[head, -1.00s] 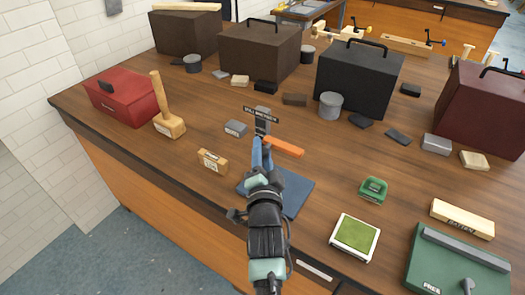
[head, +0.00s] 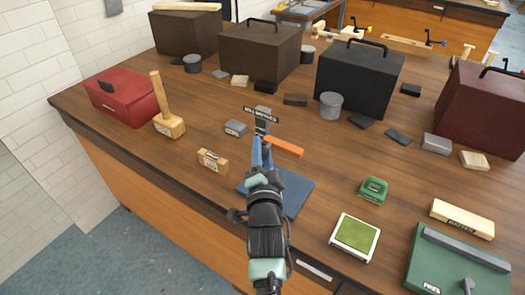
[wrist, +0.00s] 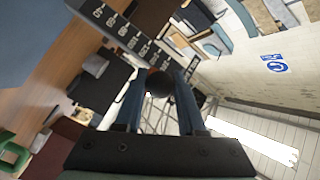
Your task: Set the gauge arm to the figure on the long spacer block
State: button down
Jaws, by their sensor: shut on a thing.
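The gauge stands near the middle of the bench, with a dark sign reading about "MILLIMETRES" (head: 262,114) and a grey head (head: 263,125). Its orange arm (head: 284,146) points right. In the wrist view a dark scale bar (wrist: 122,36) with white figures runs diagonally; the figures are too small to read surely. My gripper (head: 262,146) is at the gauge. In the wrist view its blue fingers (wrist: 160,84) are shut on a dark round knob (wrist: 158,83). A wooden block (head: 213,161) and a grey block (head: 235,128) carry labels I cannot read. I cannot tell which block is the long spacer.
A blue mat (head: 296,188) lies under my arm. A mallet (head: 169,125) and red box (head: 121,98) stand left. A green tape (head: 373,190), green-topped pad (head: 355,235), pale labelled bar (head: 462,219) and green case (head: 450,265) are right. Dark cases (head: 358,80) stand behind.

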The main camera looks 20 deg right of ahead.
notch_tip(320, 180, down, 4)
jog(key=b, duration=0.3)
jog(key=shift+b, duration=0.3)
jog(key=c, duration=0.5)
grip_release()
jog(key=shift+d+f, duration=0.1)
jog(key=b+v, duration=0.4)
jog(key=v, duration=0.9)
